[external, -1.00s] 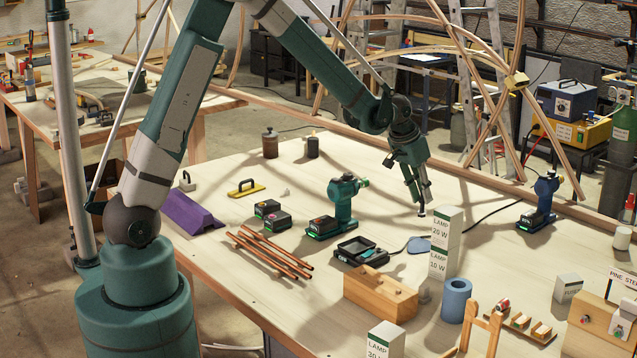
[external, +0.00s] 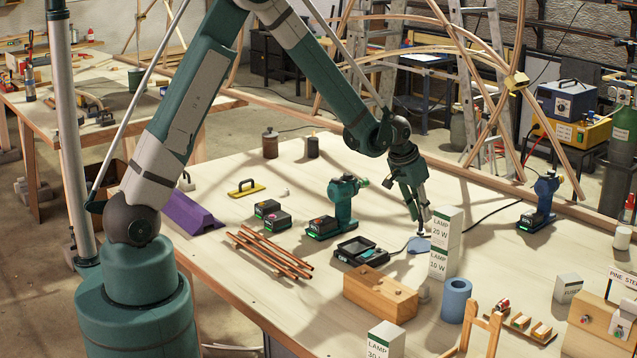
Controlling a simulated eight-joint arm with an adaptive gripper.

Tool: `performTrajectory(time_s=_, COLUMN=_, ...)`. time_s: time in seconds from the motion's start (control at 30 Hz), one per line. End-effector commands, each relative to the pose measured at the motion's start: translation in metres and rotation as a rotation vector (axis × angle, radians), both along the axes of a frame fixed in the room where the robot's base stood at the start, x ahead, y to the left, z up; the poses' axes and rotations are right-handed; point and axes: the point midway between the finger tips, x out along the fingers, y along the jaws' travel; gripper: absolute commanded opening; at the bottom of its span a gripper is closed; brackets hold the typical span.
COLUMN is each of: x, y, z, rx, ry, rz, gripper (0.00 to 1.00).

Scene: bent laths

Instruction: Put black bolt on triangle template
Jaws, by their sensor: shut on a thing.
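My gripper (external: 420,224) points down over the right half of the bench. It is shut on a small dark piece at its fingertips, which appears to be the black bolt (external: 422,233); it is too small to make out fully. Just below is a flat blue-grey piece (external: 417,246) with rounded corners, perhaps the triangle template, though its exact shape is unclear. The held piece overlaps the far edge of the blue-grey piece in the picture. I cannot tell whether they touch.
A black tray (external: 361,251) and a green drill (external: 343,205) are to the left. A wooden block (external: 380,294) and blue cylinder (external: 456,300) are nearer the front. Bare bench lies behind my gripper.

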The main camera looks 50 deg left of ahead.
Motion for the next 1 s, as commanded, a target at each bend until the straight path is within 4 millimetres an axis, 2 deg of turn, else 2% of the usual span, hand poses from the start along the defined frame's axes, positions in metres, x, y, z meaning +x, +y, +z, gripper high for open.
performTrajectory(time_s=0.27, x=0.0, y=0.0, z=-0.001, rx=0.0, ry=0.0, rz=0.0, gripper=0.01)
performTrajectory(time_s=0.7, x=0.0, y=0.0, z=-0.034, rx=0.0, ry=0.0, rz=0.0, gripper=0.01)
performTrajectory(time_s=1.0, x=0.0, y=0.0, z=-0.037, rx=0.0, ry=0.0, rz=0.0, gripper=0.01)
